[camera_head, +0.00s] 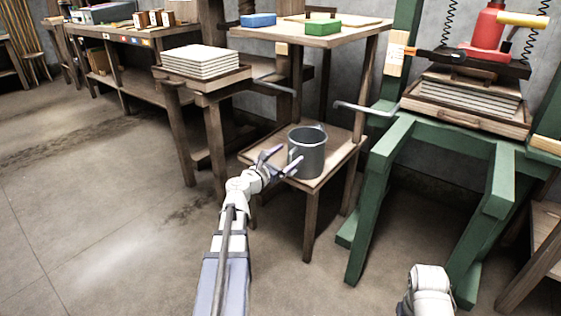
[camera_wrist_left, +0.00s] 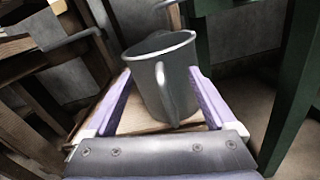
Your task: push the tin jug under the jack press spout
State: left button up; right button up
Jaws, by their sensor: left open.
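The grey tin jug (camera_head: 306,158) stands upright on a low wooden shelf (camera_head: 334,157). My left gripper (camera_head: 282,160) is open at the jug's near left side. In the left wrist view the jug (camera_wrist_left: 152,92) stands between the two spread purple fingers (camera_wrist_left: 160,100), its handle facing the camera; I cannot tell whether they touch it. The jack press has a red jack (camera_head: 487,32) over a stack on a green frame (camera_head: 440,128). Its grey spout (camera_head: 362,109) reaches left, above and right of the jug. My right gripper is out of view.
Above the shelf, a wooden top (camera_head: 345,37) carries a blue box (camera_head: 258,20) and a green box (camera_head: 322,27). A tray with stacked pale slabs (camera_head: 200,62) stands left, with another grey spout (camera_head: 272,87) pointing right. Green legs stand right of the shelf. The floor at left is clear.

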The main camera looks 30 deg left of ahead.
aim_at(292, 151)
pick_arm(q)
jog(key=shift+w+d, duration=0.1)
jog(key=shift+w, duration=1.45)
jog(key=shift+c, duration=0.3)
grip_shut()
